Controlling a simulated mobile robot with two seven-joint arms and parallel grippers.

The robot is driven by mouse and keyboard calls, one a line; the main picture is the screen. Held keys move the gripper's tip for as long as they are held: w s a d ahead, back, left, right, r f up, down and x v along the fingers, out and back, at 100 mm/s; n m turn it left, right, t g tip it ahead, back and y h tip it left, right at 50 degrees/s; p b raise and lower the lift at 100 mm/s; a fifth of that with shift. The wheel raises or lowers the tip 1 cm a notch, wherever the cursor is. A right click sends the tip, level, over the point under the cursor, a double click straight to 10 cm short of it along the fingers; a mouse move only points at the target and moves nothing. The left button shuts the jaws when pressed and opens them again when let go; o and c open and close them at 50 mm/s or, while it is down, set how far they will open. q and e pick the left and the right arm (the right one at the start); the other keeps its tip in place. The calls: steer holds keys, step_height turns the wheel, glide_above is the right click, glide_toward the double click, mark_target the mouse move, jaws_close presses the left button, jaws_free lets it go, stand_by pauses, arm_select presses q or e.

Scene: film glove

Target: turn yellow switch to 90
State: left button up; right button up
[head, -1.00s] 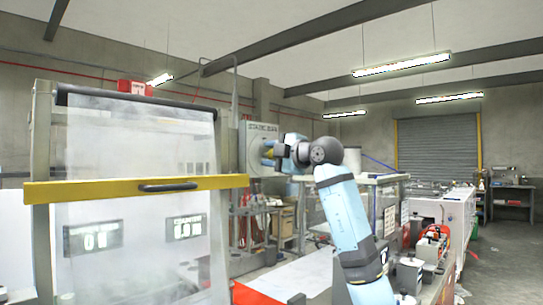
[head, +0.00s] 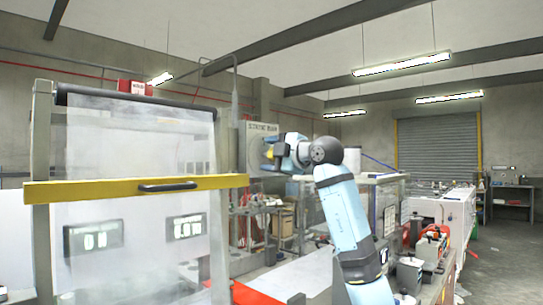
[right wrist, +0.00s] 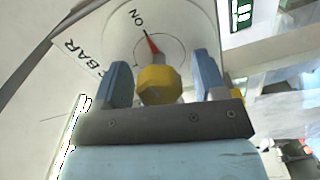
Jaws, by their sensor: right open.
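The yellow switch (right wrist: 158,85) is a faceted knob on a round pale dial face in the right wrist view. A red pointer (right wrist: 152,45) extends from it toward the printed word ON, up and slightly left. My right gripper (right wrist: 162,65) is open, with one blue finger on each side of the knob. A gap shows on both sides, wider on the right. In the head view the right gripper (head: 269,150) is at the front of the grey STATIC BAR box (head: 262,128); the switch is small and largely covered there. My left gripper is not in view.
A clear guard with a yellow bar (head: 110,189) and black handle stands at left.

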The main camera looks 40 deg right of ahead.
steer(key=shift+s+d+f, duration=0.1)
steer(key=shift+s, duration=0.5)
steer(key=s+d+b, duration=0.1)
steer(key=s+b, duration=0.1)
steer(key=s, duration=1)
steer(key=shift+s+b, duration=0.3)
